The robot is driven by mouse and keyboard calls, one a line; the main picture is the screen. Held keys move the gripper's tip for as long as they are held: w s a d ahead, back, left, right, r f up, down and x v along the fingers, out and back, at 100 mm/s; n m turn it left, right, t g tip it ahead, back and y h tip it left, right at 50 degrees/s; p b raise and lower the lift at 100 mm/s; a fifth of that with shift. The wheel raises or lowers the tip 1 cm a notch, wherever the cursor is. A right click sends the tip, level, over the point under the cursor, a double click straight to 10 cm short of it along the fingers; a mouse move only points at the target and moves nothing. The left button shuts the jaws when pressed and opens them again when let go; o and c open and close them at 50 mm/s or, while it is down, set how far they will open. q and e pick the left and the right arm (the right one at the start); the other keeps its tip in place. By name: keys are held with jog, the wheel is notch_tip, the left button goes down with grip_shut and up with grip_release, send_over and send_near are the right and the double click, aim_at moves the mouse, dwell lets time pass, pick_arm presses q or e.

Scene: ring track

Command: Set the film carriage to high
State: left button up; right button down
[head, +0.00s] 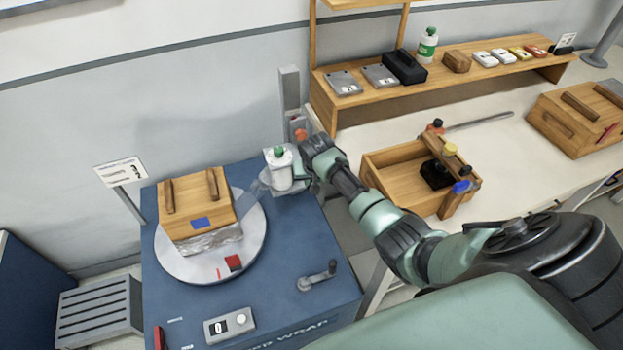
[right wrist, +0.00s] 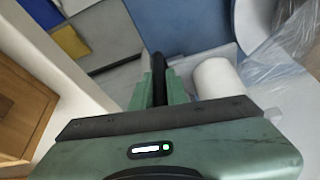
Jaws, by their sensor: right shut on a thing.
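The film carriage (head: 294,186) is at the foot of the grey upright mast (head: 290,90) at the back right of the blue wrapping machine. It carries a white film roll (head: 281,172) with a green top; the roll also shows in the right wrist view (right wrist: 217,78). Clear film runs from the roll toward the wrapped load. My right gripper (head: 308,170) is beside the roll, partly hidden by its own wrist. In the right wrist view its fingers (right wrist: 158,88) are shut on a black handle (right wrist: 158,70). My left gripper is out of view.
A wooden crate (head: 195,195) with film around its base sits on the round turntable (head: 255,240). A crank (head: 318,276) and a switch box (head: 229,325) are on the machine's front. A workbench with an open wooden box (head: 385,200) and a shelf (head: 450,75) stands to the right.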

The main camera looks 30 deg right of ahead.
jog(key=c, duration=1.4)
grip_release()
jog(key=shift+w+d+r, duration=0.1)
jog(key=shift+w+r, duration=0.05)
jog(key=shift+r, duration=0.1)
jog(key=v, duration=0.8)
jog(key=shift+f, duration=0.1)
